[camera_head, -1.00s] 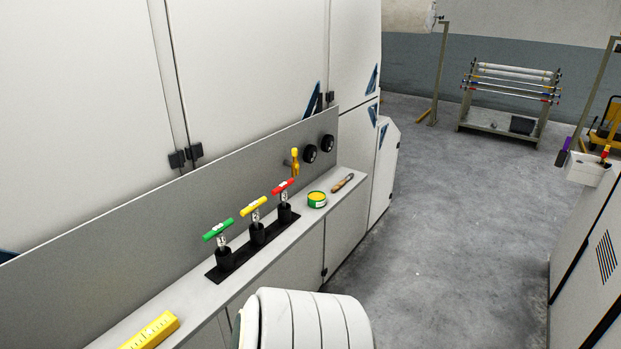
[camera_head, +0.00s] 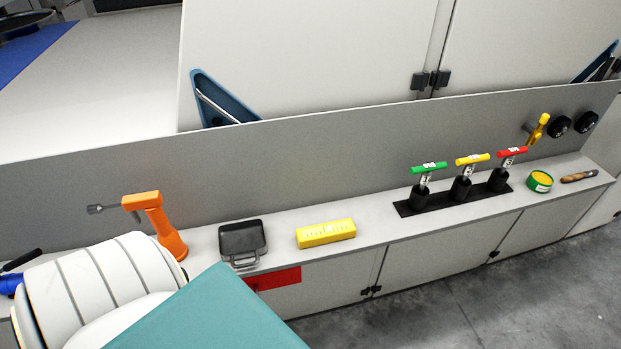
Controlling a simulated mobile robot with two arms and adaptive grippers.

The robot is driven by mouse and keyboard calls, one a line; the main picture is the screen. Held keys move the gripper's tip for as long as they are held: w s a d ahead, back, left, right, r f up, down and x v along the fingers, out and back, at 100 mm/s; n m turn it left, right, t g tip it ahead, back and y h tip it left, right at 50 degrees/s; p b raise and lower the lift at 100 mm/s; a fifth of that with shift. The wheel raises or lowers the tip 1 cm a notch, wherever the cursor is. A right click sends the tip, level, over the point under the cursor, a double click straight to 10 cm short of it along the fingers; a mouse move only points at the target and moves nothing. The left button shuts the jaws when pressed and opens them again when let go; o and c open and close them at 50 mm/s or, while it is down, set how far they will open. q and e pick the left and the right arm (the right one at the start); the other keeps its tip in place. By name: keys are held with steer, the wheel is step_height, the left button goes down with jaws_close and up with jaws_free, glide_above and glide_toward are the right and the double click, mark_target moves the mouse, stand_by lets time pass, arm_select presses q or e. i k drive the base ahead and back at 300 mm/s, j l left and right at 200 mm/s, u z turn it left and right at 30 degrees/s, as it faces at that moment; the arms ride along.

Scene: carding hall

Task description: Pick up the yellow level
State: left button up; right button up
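The yellow level (camera_head: 326,233) is a short yellow block with markings on its front face. It lies on the narrow grey ledge (camera_head: 385,222) along the machine, in the middle of the head view. Nothing touches the level. Neither of my grippers shows in the head view, so their state is hidden.
An orange tool (camera_head: 158,222) stands at the ledge's left. Green, yellow and red T-handles (camera_head: 466,160) stand in a black holder (camera_head: 452,201). A grey panel rises behind; floor is free at lower right.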

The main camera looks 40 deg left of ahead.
mark_target(332, 232)
steer(key=u, duration=1.2)
steer(key=l+u, duration=0.2)
